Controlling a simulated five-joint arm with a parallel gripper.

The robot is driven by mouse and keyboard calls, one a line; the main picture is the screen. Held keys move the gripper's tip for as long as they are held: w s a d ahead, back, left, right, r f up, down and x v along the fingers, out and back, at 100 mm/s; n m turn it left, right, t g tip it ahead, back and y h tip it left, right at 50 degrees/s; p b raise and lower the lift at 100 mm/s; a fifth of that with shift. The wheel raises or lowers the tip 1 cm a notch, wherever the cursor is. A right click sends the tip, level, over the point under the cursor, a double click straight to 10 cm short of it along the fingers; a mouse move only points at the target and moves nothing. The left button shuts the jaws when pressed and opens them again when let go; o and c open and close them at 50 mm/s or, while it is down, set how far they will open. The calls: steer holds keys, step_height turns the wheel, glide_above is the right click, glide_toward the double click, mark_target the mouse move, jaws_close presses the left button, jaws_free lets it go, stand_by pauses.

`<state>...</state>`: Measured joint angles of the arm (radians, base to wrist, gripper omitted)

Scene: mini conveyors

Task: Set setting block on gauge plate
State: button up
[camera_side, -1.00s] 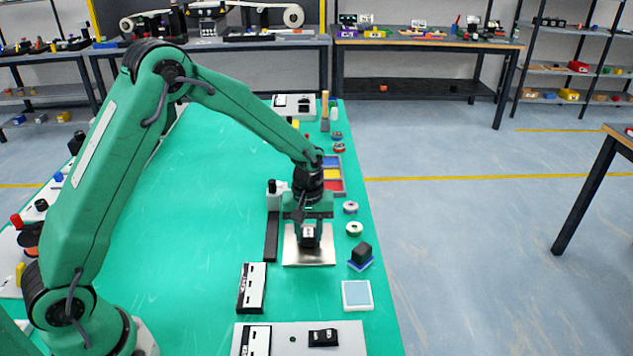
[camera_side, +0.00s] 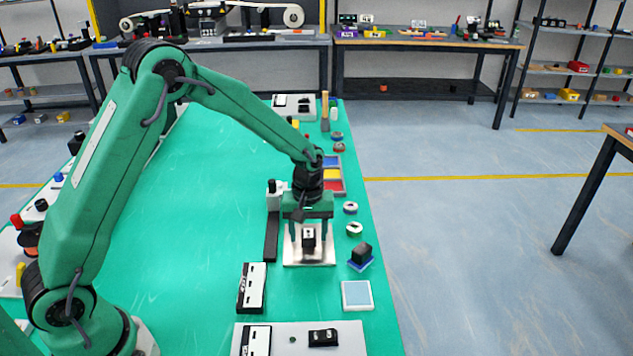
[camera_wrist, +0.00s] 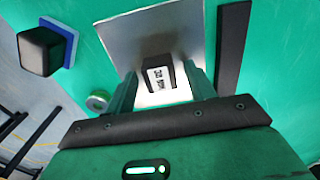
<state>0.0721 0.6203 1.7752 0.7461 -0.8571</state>
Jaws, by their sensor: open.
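The setting block, a small dark block with a pale marked face (camera_side: 308,238), stands on the gauge plate, a square silver plate (camera_side: 325,258). In the wrist view the block (camera_wrist: 158,76) rests over the bare metal of the plate (camera_wrist: 130,38), near its edge closest to my gripper. My gripper (camera_side: 308,244) is over the plate with its fingers apart, one on each side of the block. In the wrist view my gripper (camera_wrist: 158,84) shows gaps between its green fingers and the block. The block's underside is hidden.
A long black bar (camera_side: 271,237) lies left of the plate. A dark block on a blue base (camera_side: 361,256) and white-green rings (camera_side: 354,229) are to the right. A pale blue-topped square (camera_side: 357,295) and a black-white box (camera_side: 252,288) are nearer the camera.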

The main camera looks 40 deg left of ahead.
mark_target(308, 234)
step_height(308, 234, up, 12)
stand_by(0.6)
stand_by(0.5)
steer(key=s+a+r+m+t, duration=0.2)
steer(key=s+r+m+t, duration=0.15)
steer(key=s+r, duration=0.7)
steer(key=s+a+m+t, duration=0.1)
steer(key=s+m, duration=0.4)
steer(key=s, duration=0.9)
steer(key=shift+s+a+r+t, duration=0.15)
steer(key=shift+a+r+t, duration=0.1)
steer(key=shift+t, duration=0.3)
